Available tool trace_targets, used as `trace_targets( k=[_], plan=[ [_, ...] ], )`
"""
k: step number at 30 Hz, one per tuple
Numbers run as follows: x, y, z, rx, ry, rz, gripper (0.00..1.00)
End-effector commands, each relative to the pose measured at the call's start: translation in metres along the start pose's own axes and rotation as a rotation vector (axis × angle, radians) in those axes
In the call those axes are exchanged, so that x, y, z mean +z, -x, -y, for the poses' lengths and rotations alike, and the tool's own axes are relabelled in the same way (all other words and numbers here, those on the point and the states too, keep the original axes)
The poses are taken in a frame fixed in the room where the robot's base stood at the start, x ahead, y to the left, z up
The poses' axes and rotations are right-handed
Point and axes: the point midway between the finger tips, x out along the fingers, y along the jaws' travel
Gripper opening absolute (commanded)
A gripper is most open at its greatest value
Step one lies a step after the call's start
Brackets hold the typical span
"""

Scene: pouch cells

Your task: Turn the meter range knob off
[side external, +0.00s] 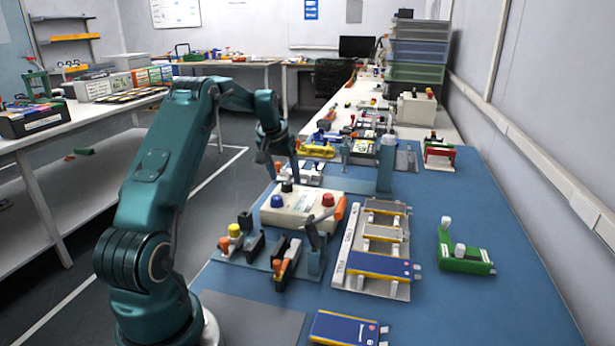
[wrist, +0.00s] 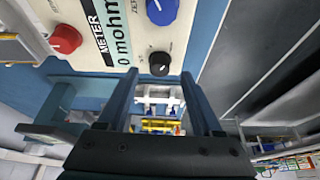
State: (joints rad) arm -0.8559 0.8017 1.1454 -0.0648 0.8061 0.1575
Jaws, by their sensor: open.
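The meter (side external: 302,212) is a cream box on the blue bench mat, with a blue knob (side external: 277,201) and a red knob (side external: 328,200). A small black knob (side external: 287,187) sits at its far edge. In the wrist view the black knob (wrist: 160,63) has a white mark, and the label beside it is too small to read. The meter's display (wrist: 118,30) shows "0 mohm". My gripper (side external: 284,173) is open and points down above the black knob. In the wrist view my gripper (wrist: 158,76) has its fingers on either side of that knob, apparently not touching it.
A fixture with blue and yellow pouch cells (side external: 380,266) lies right of the meter. A lever clamp (side external: 313,248) stands in front of it. A green fixture (side external: 465,258) is farther right. A teal post (side external: 386,165) stands behind. The mat at front right is clear.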

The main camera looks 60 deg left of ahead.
Motion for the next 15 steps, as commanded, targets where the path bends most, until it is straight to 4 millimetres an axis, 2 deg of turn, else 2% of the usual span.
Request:
trace_targets(
  k=[6,15],
  plan=[
    [0.0,-0.019,-0.001,0.001,-0.002,-0.001,0.67],
    [0.0,-0.022,-0.001,0.001,-0.002,-0.002,0.67]
  ],
)
